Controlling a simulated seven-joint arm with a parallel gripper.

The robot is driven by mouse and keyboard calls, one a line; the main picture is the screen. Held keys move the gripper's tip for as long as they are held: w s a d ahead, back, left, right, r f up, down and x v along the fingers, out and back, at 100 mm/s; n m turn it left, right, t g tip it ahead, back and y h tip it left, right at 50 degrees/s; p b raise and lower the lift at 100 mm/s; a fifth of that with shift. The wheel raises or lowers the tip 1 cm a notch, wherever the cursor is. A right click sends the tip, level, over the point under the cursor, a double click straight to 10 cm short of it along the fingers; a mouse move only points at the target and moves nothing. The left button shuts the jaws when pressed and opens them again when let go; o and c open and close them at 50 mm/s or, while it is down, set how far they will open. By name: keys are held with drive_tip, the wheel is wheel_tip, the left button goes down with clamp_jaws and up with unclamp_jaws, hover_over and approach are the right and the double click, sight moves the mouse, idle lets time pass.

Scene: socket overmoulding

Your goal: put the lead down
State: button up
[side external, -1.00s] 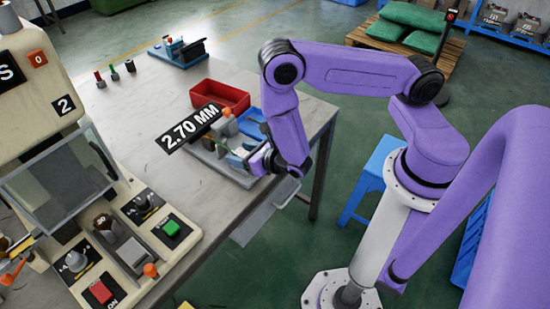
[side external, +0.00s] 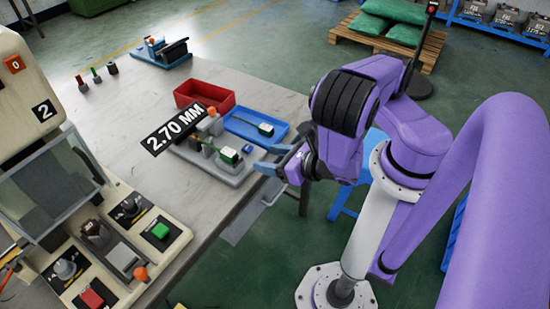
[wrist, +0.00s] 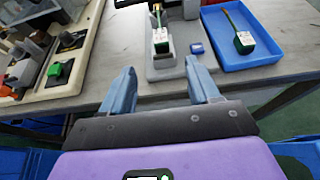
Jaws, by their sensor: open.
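One lead (side external: 228,156), with a green and white plug end and a thin cable, lies on the grey gauge stand (side external: 238,176) under the 2.70 MM sign. It also shows in the wrist view (wrist: 161,44). A second similar lead (side external: 266,129) lies in the blue tray (side external: 240,133), seen in the wrist view too (wrist: 243,42). My gripper (side external: 272,159) is open and empty at the table's near edge. In the wrist view its fingers (wrist: 160,72) stand apart, short of the stand, touching neither lead.
A small blue block (side external: 247,149) sits by the stand's right end. A red bin (side external: 205,95) stands behind. The machine with buttons and a clear guard (side external: 50,185) is at the left. A blue device (side external: 162,52) and several small pegs are at the back. The table's middle is clear.

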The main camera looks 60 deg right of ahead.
drive_tip(key=s+d+r+m+g+h, duration=0.4)
drive_tip(key=d+r+m+g+h, duration=0.5)
drive_tip(key=m, duration=0.6)
drive_tip(key=s+a+r+m+g+y, duration=0.4)
drive_tip(key=s+a+r+m+y, duration=0.1)
drive_tip(key=s+r+m+y, duration=0.2)
drive_tip(key=shift+s+a+r+m+y, duration=0.2)
drive_tip(key=shift+s+a+m+y, duration=0.15)
drive_tip(key=shift+s+m+y, duration=0.35)
drive_tip(key=shift+s+a+r+y, duration=0.1)
drive_tip(key=shift+a+r+y, duration=0.3)
drive_tip(key=shift+y, duration=0.1)
